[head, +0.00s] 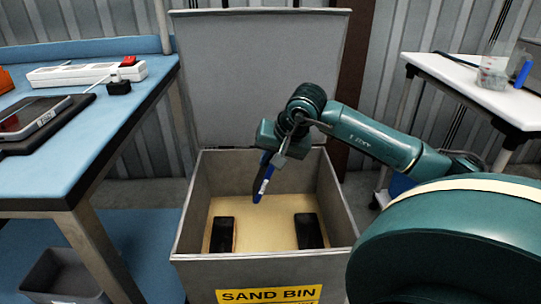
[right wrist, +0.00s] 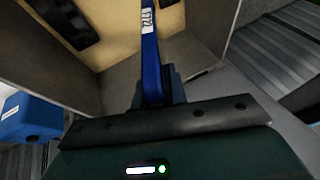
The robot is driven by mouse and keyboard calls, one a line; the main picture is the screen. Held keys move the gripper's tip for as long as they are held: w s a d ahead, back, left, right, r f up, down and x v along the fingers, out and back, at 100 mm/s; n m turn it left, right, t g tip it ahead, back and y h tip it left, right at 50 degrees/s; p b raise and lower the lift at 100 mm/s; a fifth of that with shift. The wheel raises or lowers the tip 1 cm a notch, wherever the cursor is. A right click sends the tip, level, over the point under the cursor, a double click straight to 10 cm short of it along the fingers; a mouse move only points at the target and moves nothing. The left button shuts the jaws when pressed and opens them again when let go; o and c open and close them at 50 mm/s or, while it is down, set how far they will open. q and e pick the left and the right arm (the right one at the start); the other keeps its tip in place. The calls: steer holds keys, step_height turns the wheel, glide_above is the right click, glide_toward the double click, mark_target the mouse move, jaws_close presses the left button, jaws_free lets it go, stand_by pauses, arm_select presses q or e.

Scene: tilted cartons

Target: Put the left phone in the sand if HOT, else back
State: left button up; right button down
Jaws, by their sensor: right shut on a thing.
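The open grey sand bin (head: 187,215) stands in the middle of the head view, its lid up behind it. Pale sand (head: 265,215) covers its floor. Two black phones lie on the sand, one at the left (head: 222,235) and one at the right (head: 309,230). My right gripper (head: 268,157) is shut on a slim blue phone (head: 262,184) and holds it steeply tilted above the sand, between the two black ones. The blue phone's edge, with a white label, shows in the right wrist view (right wrist: 151,60). My left gripper is out of view.
On the blue bench (head: 95,125) at left, a phone-like device (head: 30,117) rests on a dark pad near a white power strip (head: 75,75) and black plug (head: 118,86). A grey tub (head: 60,280) stands below. A white table (head: 480,90) at right holds a clear cup (head: 493,72).

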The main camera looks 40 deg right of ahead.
step_height(320, 180, down, 2)
steer(key=shift+f+b, duration=0.1)
steer(key=shift+b, duration=0.45)
arm_select(q)
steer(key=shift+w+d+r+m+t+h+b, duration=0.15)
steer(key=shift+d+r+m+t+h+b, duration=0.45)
steer(key=shift+b, duration=0.95)
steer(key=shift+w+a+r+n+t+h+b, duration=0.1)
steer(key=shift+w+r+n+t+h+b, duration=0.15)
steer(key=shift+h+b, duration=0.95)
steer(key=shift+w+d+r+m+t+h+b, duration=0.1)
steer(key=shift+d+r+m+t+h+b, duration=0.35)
steer(key=shift+b, duration=1.4)
arm_select(e)
step_height(320, 180, down, 12)
steer(key=shift+f, duration=0.2)
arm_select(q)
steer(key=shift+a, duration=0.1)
